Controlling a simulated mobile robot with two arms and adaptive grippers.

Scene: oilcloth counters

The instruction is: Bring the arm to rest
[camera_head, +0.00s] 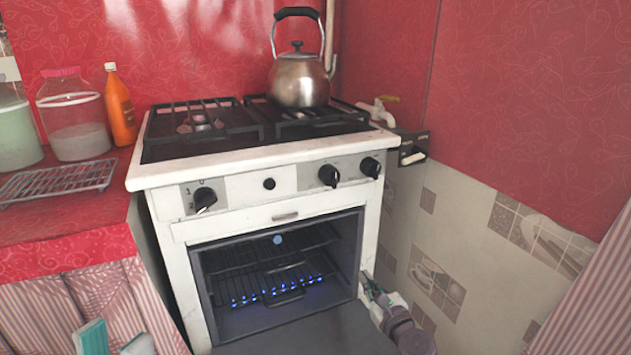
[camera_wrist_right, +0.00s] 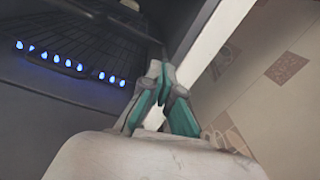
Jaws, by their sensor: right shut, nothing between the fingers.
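My right gripper (camera_head: 372,287) is beside the right edge of the open oven in the head view, its arm coming up from the lower right. In the right wrist view its fingertips (camera_wrist_right: 160,78) meet with nothing between them, close to the white oven frame; I cannot tell whether they touch it. My left gripper (camera_head: 115,343) shows only in part at the bottom left of the head view. Its two teal-padded fingers stand apart with nothing seen between them, in front of the striped curtain.
The white stove (camera_head: 285,162) has its oven door (camera_head: 310,338) lowered and blue flames (camera_head: 277,292) burning inside. A kettle (camera_head: 299,80) stands on the right rear of the hob. A left counter (camera_head: 60,230) holds jars, an orange bottle (camera_head: 120,108) and a wire rack (camera_head: 58,180). A tiled wall (camera_head: 470,250) is close on the right.

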